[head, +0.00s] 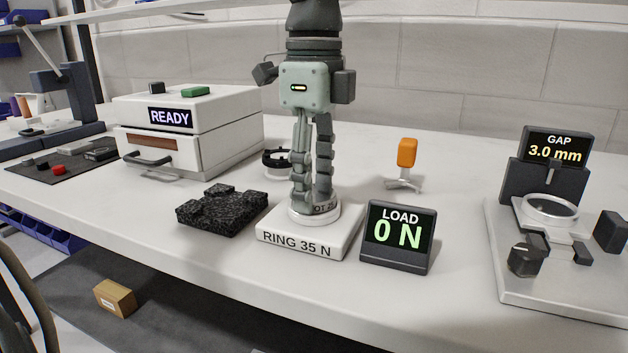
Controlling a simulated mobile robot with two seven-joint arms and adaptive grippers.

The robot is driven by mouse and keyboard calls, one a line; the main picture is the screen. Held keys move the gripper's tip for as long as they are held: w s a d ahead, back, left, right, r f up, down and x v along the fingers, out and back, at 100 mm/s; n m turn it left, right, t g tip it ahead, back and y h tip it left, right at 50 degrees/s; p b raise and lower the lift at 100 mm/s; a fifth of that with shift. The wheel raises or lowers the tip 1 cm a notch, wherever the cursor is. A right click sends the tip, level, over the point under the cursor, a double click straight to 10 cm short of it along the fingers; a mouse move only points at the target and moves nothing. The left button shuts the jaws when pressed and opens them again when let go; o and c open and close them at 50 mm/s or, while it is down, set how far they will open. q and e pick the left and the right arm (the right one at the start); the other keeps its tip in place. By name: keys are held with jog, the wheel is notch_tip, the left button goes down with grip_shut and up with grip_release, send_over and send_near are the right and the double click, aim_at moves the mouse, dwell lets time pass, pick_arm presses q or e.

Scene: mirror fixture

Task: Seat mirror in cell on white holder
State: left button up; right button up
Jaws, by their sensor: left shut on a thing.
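My left gripper (312,200) points straight down at the middle, its fingers shut on a round pale piece (326,212) at the top of the white block marked RING 35 N (300,238). Part of a dark label shows on the round piece; the fingers hide the rest. A black ring on a low white stand (279,166) is behind the gripper, partly hidden by it. I cannot tell for sure which round thing is the mirror. My right gripper is not in view.
A LOAD display (396,238) reads 0 N beside the block. A GAP display (556,147) reads 3.0 mm. A black foam block (222,211), a white READY unit (185,125) and an orange-handled tool (406,154) stand around. Bench between tool and right fixture is clear.

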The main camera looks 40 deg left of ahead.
pick_arm(q)
jog(key=shift+f+b, duration=0.2)
jog(key=shift+b, duration=0.2)
dwell(0.4)
jog(key=o, duration=1.3)
jog(key=shift+r, duration=0.15)
jog(key=shift+r+p, duration=0.85)
jog(key=shift+r, duration=0.55)
jog(key=shift+o, duration=0.2)
jog(key=o, duration=0.4)
jog(key=shift+c, duration=0.2)
